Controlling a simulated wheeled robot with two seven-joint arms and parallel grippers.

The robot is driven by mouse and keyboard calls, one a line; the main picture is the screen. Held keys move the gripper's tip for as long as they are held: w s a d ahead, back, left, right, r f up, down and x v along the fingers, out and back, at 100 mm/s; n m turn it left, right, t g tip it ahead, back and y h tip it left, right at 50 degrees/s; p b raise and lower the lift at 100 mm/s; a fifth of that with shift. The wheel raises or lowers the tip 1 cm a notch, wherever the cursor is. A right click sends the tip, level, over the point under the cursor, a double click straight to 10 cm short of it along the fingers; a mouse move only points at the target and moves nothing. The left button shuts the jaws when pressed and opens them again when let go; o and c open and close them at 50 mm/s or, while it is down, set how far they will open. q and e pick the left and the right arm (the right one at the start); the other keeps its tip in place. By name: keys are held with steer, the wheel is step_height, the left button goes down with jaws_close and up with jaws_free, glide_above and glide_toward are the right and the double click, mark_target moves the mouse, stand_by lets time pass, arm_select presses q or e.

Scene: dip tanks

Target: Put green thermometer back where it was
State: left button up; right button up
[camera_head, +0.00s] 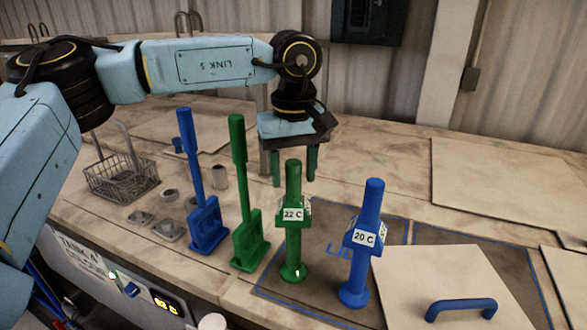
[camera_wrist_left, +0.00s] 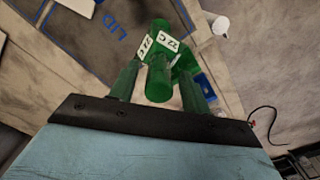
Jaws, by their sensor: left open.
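The green thermometer (camera_head: 293,239), labelled 22 C, stands upright at the left edge of the blue-outlined area marked LID (camera_head: 318,285). My left gripper (camera_head: 294,170) points down and is open, its fingers to either side of the thermometer's top in the head view. In the left wrist view the green thermometer (camera_wrist_left: 159,80) shows between the open fingers of the left gripper (camera_wrist_left: 160,85); contact cannot be told. A blue thermometer (camera_head: 359,265), labelled 20 C, stands upright to the right. My right gripper is not in view.
A green long-handled tool (camera_head: 247,245) and a blue one (camera_head: 206,230) stand left of the thermometers. A wire basket (camera_head: 122,180) and several small metal parts lie further left. A lid (camera_head: 425,275) with a blue handle (camera_head: 461,307) lies at right.

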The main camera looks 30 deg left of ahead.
arm_select(q)
step_height(320, 180, up, 12)
steer(key=b, duration=0.1)
steer(key=shift+r, duration=0.15)
steer(key=shift+d, duration=0.1)
